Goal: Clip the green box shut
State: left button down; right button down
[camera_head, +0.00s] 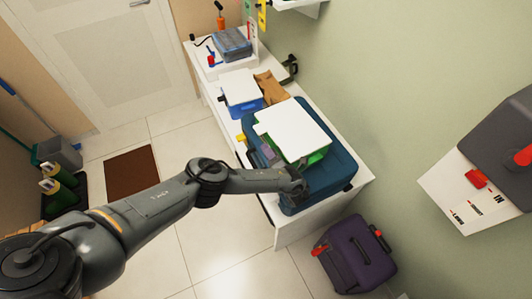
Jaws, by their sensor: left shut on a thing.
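The green box (318,156) has a white lid (292,130) lying over its top. Its green wall shows along the near and right edges. The box sits on a blue case (337,175) on the white bench. My left gripper (297,183) reaches in from the left, at the near side of the green box. It is shut on part of the box there, though the fingertips are small and the held part is mostly hidden. I cannot make out the box's clips at this size. My right gripper is not in view.
A blue box with a white lid (240,87) and brown folded stuff (270,87) stand farther back on the white bench (345,192). A blue-grey container (232,43) is at the far end. A purple suitcase (357,256) stands on the floor in front.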

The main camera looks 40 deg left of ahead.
pick_arm(q)
jog(key=shift+w+d+r+m, duration=0.1)
jog(key=shift+w+r+m, duration=0.15)
jog(key=shift+m, duration=0.5)
jog(key=shift+w+d+r+m, duration=0.1)
jog(key=shift+w+m, duration=0.15)
jog(key=shift+m, duration=0.5)
jog(key=c, duration=1.1)
grip_release()
jog(key=shift+c, duration=0.2)
jog(key=shift+d, duration=0.1)
jog(key=p+v, duration=0.1)
jog(key=v, duration=0.9)
jog(key=shift+d+p, duration=0.3)
jog(key=shift+p, duration=0.1)
jog(key=shift+s, duration=0.1)
